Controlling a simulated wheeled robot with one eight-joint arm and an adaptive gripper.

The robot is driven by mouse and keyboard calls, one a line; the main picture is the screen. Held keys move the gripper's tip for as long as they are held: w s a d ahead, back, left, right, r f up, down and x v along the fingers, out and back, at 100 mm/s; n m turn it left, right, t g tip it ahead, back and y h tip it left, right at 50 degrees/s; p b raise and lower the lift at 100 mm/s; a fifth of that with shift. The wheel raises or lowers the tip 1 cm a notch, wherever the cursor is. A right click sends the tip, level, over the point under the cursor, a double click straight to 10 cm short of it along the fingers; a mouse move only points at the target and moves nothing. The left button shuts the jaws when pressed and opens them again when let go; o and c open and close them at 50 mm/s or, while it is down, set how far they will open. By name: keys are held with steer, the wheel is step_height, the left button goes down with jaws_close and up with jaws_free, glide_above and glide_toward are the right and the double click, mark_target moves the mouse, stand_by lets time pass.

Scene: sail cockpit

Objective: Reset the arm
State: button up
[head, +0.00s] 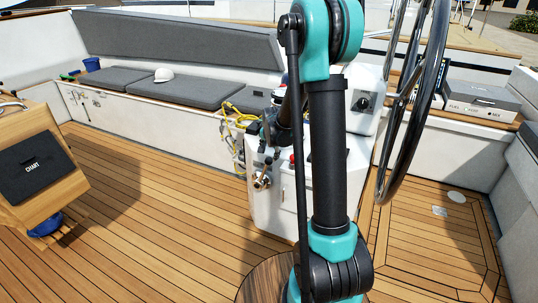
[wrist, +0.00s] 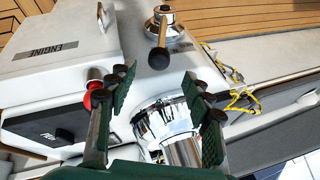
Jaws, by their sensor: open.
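My gripper (wrist: 162,90) shows in the wrist view with its two green-padded fingers spread apart. Nothing is held between them. Behind the gap is a rounded chrome fitting (wrist: 160,118) on the white console; I cannot tell how far off it is. In the head view my arm rises through the middle and hides part of the white console (head: 262,208).
A lever with a black ball knob (wrist: 158,58), a red knob (wrist: 90,98) and a yellow rope (wrist: 240,98) are near my gripper. A steering wheel (head: 412,100) stands right of my arm. A chart table (head: 75,205) is at left; the deck between is clear.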

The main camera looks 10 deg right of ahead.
steer(key=s+d+r+n+g, duration=0.1)
steer(key=s+n, duration=0.9)
steer(key=s, duration=2.3)
steer(key=shift+s+d+r, duration=0.2)
steer(key=shift+s+r, duration=0.1)
steer(key=shift+r, duration=0.1)
